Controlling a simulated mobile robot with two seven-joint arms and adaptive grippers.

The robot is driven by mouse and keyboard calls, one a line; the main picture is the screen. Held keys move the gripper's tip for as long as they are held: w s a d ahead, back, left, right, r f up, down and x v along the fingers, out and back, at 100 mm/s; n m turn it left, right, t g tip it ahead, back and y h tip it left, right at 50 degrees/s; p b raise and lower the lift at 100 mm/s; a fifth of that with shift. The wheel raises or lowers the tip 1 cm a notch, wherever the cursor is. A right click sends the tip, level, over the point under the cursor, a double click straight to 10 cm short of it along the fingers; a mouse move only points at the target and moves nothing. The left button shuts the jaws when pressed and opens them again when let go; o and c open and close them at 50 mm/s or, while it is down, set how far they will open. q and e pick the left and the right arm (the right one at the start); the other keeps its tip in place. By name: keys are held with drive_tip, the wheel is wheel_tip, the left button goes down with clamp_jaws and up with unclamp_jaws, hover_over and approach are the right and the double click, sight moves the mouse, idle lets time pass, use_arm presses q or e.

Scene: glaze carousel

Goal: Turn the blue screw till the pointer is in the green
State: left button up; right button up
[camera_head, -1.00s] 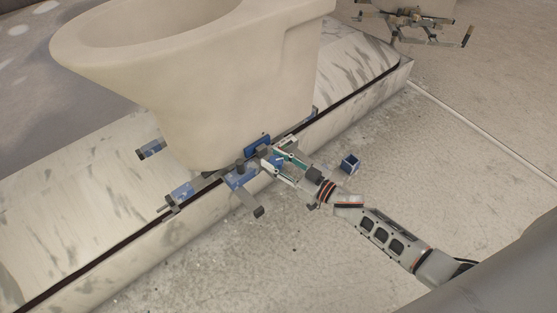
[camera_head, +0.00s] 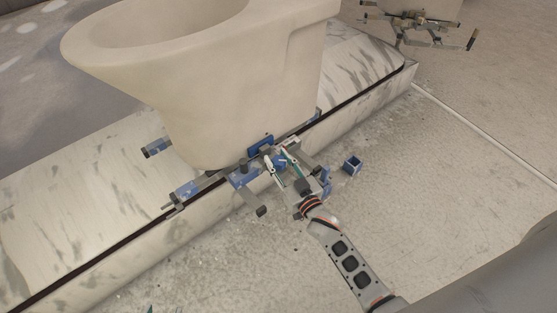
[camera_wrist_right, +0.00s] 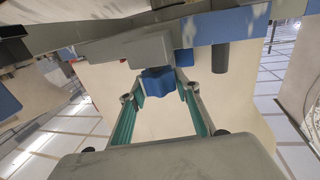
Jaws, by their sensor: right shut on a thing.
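The blue screw (camera_wrist_right: 158,82) is a lobed blue knob under a grey block in the right wrist view. My right gripper (camera_head: 277,157) reaches the front of the blue-and-grey clamp frame (camera_head: 187,189) at the base of the big cream vessel (camera_head: 240,110). Its two green-lined fingers (camera_wrist_right: 158,92) are shut on the blue screw, one on each side. I cannot make out the pointer or a green zone in either view. Only small teal tips of my left gripper (camera_head: 164,310) show at the bottom edge of the head view, so its opening is unclear.
A small open blue box (camera_head: 352,165) lies on the floor right of my right gripper. Another clamp frame (camera_head: 420,24) is at the top right. The vessel stands on a pale stone-like ledge (camera_head: 60,268). The speckled floor in front is mostly clear.

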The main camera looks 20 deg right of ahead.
drive_tip(key=o, duration=1.1)
drive_tip(key=shift+o, duration=0.2)
drive_tip(key=s+d, duration=0.2)
drive_tip(key=s, duration=0.9)
drive_tip(key=shift+s, duration=0.4)
drive_tip(key=shift+a, duration=0.1)
